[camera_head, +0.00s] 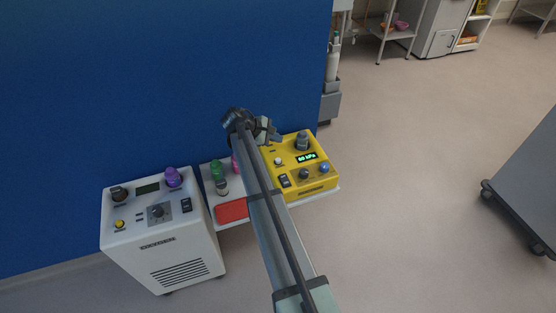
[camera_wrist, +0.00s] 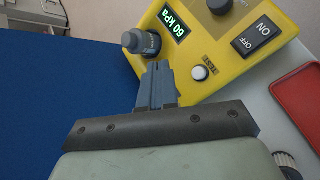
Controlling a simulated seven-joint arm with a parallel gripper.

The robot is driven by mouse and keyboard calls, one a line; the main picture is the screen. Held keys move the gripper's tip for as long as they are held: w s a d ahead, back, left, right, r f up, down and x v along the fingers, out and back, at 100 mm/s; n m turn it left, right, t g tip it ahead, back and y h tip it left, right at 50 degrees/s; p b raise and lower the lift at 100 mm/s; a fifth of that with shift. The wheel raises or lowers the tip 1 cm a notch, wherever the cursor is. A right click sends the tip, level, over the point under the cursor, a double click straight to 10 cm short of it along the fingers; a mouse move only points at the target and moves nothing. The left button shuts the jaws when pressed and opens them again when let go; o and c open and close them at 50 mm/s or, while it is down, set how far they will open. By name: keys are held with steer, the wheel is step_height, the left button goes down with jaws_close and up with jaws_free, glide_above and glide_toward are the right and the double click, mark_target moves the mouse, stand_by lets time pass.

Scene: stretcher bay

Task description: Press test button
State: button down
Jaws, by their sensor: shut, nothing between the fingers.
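The yellow unit (camera_head: 318,180) sits on a white shelf with a green display reading 60 kPa. On its face is a small round white button (camera_wrist: 200,73) with a small label beside it that seems to read TEST. The button also shows in the head view (camera_head: 278,161). My gripper (camera_wrist: 158,66) is shut and empty. In the wrist view its fingertips appear left of the white button, near the grey fitting (camera_wrist: 141,42); the gap in depth is hard to tell. In the head view my gripper (camera_head: 272,134) is at the back left of the unit.
An ON/OFF rocker switch (camera_wrist: 257,36) and a dark knob sit close to the button. A red pad (camera_head: 232,211) and green and pink fittings are left of the unit. A white machine (camera_head: 160,235) stands further left. A blue panel (camera_head: 150,90) rises behind. Open floor lies right.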

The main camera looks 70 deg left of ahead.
mark_target(281, 159)
steer(key=shift+f, duration=4.05)
steer(key=shift+f, duration=1.25)
steer(key=shift+r, duration=1.25)
steer(key=shift+r, duration=2.5)
steer(key=shift+r, duration=0.1)
